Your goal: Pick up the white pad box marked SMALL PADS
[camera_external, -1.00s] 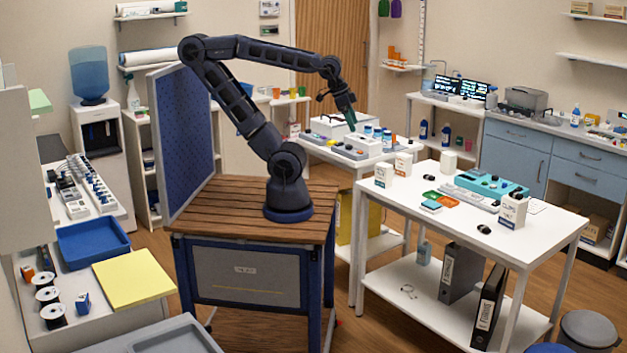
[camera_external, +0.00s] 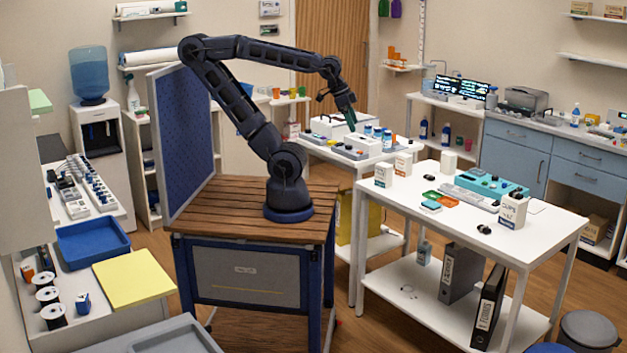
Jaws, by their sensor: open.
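Several small white boxes stand upright on the white table on the right. One (camera_external: 384,175) is near its left corner, and another (camera_external: 403,164) with an orange-brown band is just behind it. A larger white box (camera_external: 512,212) with dark lettering is near the right front corner. The lettering is too small to tell which box reads SMALL PADS. My gripper (camera_external: 351,123) is open and points down above the back bench, left of and behind these boxes and apart from them. Its fingertips are small and hard to make out.
Below my gripper, the back bench holds a grey-white device (camera_external: 361,146) and several blue-capped jars (camera_external: 377,132). The table's front left is clear.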

